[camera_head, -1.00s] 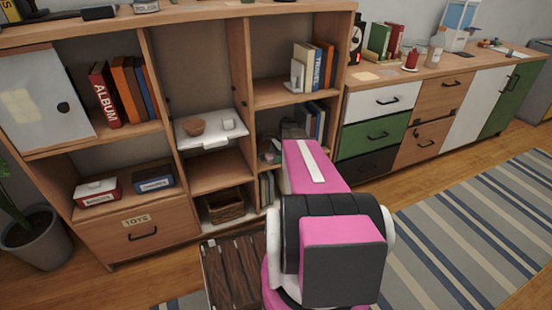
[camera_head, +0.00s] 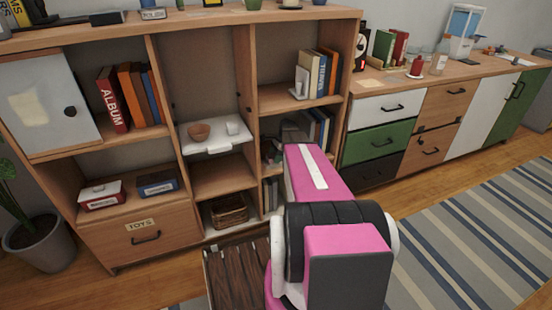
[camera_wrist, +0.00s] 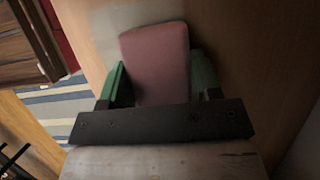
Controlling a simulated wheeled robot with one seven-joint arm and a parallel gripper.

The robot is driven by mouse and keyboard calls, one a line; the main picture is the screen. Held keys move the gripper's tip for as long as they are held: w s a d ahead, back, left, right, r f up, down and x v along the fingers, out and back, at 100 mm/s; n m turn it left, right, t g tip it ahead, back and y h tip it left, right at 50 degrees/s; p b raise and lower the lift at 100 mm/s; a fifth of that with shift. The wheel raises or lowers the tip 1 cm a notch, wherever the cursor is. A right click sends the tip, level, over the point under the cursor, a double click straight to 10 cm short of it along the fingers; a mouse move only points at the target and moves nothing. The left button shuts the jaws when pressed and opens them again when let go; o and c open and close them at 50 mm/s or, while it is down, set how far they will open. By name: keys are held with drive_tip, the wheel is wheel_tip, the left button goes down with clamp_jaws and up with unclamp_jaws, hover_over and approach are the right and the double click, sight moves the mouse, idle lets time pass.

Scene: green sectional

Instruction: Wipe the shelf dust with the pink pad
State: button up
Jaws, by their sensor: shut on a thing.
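The pink pad (camera_wrist: 155,62) is in the wrist view, held between the green fingers of my gripper (camera_wrist: 160,84). The fingers are shut on its two sides. Behind the pad is a pale wooden surface with a greyish patch (camera_wrist: 108,22); I cannot tell whether that patch is dust or whether the pad touches it. In the head view the wooden shelf unit (camera_head: 220,178) stands in front of me. My pink and black arm hides the gripper, the pad and part of the lower right compartments there.
A wicker basket (camera_head: 229,210) sits low. A dark wooden piece (camera_head: 235,275) stands close beside my arm. The striped rug (camera_head: 480,235) is clear.

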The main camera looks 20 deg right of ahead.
sight(272, 170)
drive_tip(key=shift+w+f, duration=0.15)
drive_tip(key=shift+w, duration=1.5)
drive_tip(key=shift+a, duration=0.9)
drive_tip(key=shift+s+r, duration=0.15)
drive_tip(key=shift+s, duration=0.75)
drive_tip(key=shift+s+r, duration=0.1)
drive_tip(key=shift+s, duration=0.75)
drive_tip(key=shift+s+d+f, duration=0.1)
drive_tip(key=shift+s, duration=1.6)
drive_tip(key=shift+s+d+f, duration=0.1)
drive_tip(key=shift+s, duration=1.6)
drive_tip(key=shift+a, duration=0.85)
drive_tip(key=shift+w+a+r, duration=0.1)
drive_tip(key=shift+w, duration=1.65)
drive_tip(key=shift+w+a+r, duration=0.1)
drive_tip(key=shift+w+a, duration=0.05)
drive_tip(key=shift+w, duration=1.6)
drive_tip(key=shift+w+a+r, duration=0.1)
drive_tip(key=shift+w, duration=1.65)
